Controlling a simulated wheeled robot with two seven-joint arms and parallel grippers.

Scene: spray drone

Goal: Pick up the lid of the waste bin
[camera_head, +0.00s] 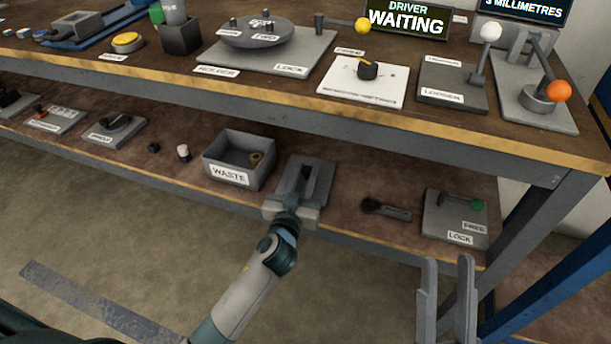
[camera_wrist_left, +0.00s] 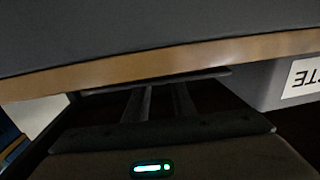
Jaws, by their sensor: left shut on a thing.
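The waste bin (camera_head: 212,170) is an open grey box labelled WASTE on the lower shelf, with a small brown ring-like thing inside. A flat grey plate, which looks like the lid (camera_head: 327,172), is just right of the bin. My left gripper (camera_head: 311,178) is shut on it, partly covering it. In the left wrist view the fingers (camera_wrist_left: 162,92) reach to the thin edge of the lid (camera_wrist_left: 150,82), with the bin (camera_wrist_left: 262,88) at the right. Whether the lid touches the shelf I cannot tell. My right gripper (camera_head: 446,268) is open and empty in front of the shelf.
The upper bench edge (camera_head: 400,135) overhangs the lower shelf. A small dark lever-like tool (camera_head: 387,209) and a lock/free plate (camera_head: 455,222) lie right of the lid. A white-topped piece (camera_head: 183,152) and a black one (camera_head: 153,147) stand left of the bin.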

